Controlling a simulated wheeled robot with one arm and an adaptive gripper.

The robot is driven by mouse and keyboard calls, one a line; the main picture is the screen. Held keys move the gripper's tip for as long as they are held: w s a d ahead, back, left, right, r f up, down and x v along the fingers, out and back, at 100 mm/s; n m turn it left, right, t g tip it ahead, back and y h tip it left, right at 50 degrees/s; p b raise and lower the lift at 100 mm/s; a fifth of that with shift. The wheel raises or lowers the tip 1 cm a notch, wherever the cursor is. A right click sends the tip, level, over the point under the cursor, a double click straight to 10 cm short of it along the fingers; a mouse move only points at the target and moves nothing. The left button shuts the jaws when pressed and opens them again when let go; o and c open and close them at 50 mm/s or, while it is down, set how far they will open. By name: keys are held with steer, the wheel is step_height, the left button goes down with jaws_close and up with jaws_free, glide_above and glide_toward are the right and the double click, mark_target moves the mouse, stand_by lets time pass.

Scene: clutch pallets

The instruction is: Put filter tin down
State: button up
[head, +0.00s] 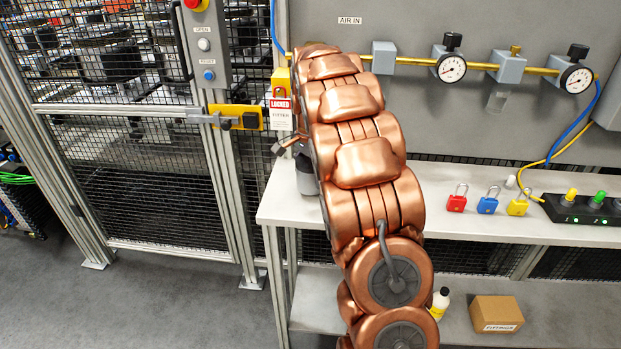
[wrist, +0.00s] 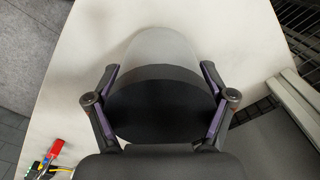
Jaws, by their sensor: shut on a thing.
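The filter tin (wrist: 165,105) is between the two fingers of my gripper (wrist: 160,88) in the wrist view. It has a dark round body, with a paler grey part beyond it. My gripper is shut on its sides. In the head view my copper arm hides most of the gripper, and only part of the tin (head: 307,180) shows left of the arm, at the left end of the bench (head: 470,210). I cannot tell whether its base touches the bench top.
Red (head: 456,201), blue (head: 488,204) and yellow (head: 518,206) padlocks lie on the bench, right of my arm. A black block with coloured buttons (head: 590,207) is farther right. A cardboard box (head: 496,313) and small bottle (head: 440,302) stand on the lower shelf. A mesh fence (head: 150,200) is at left.

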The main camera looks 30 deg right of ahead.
steer(key=shift+f, duration=1.05)
steer(key=o, duration=1.5)
steer(key=shift+f, duration=0.1)
step_height(320, 180, up, 12)
steer(key=shift+f+b, duration=0.25)
steer(key=shift+b, duration=0.75)
steer(key=shift+r, duration=0.35)
steer(key=shift+s, duration=0.1)
